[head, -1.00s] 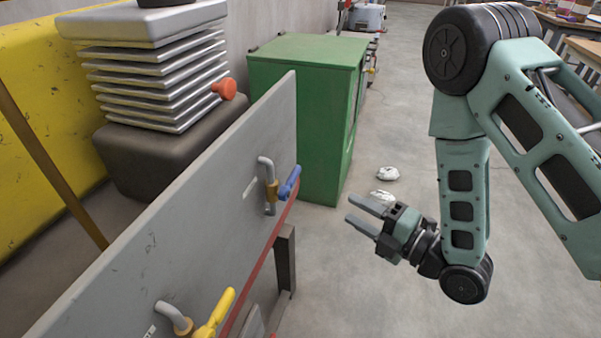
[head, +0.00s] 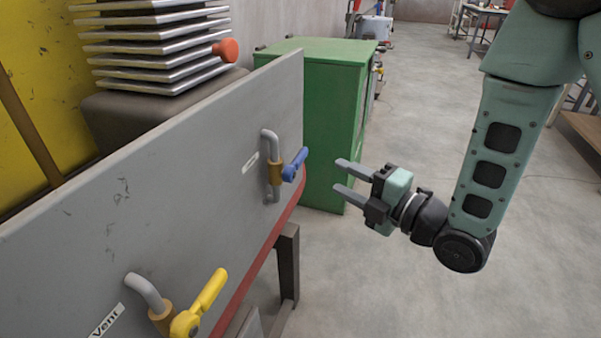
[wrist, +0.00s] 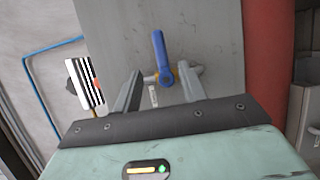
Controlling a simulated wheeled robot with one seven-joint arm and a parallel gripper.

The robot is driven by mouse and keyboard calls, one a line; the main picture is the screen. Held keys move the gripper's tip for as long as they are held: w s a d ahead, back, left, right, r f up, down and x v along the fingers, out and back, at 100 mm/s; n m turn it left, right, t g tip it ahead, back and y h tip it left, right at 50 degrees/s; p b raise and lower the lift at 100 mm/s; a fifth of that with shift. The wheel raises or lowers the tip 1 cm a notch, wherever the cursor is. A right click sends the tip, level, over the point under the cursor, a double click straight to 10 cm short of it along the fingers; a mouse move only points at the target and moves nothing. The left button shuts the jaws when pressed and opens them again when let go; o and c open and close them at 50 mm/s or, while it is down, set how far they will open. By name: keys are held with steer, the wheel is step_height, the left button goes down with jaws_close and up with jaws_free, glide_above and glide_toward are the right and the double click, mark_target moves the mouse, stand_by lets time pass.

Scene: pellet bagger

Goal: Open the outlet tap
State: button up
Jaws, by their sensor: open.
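A tap with a blue lever handle (head: 295,165) sits on a brass body and grey bent pipe on the far part of the grey panel (head: 180,210). Its label is too small to read. A second tap with a yellow lever (head: 208,293) is nearer, beside a label reading "Vent". My gripper (head: 340,176) is open and empty, a short gap to the right of the blue handle, fingers pointing at the panel. In the wrist view the blue handle (wrist: 161,55) points up and appears between my two fingers, beyond them.
A green cabinet (head: 330,110) stands just behind the far end of the panel. A red strip (head: 250,270) runs along the panel's lower edge above a dark leg (head: 289,265). An orange knob (head: 227,50) is at upper left. Open floor lies to the right.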

mark_target(304, 160)
steer(key=x, duration=1.1)
steer(key=shift+w+a+b, duration=0.25)
steer(key=shift+w+b, duration=0.05)
steer(key=shift+b, duration=0.05)
steer(key=shift+c, duration=0.3)
jaws_close()
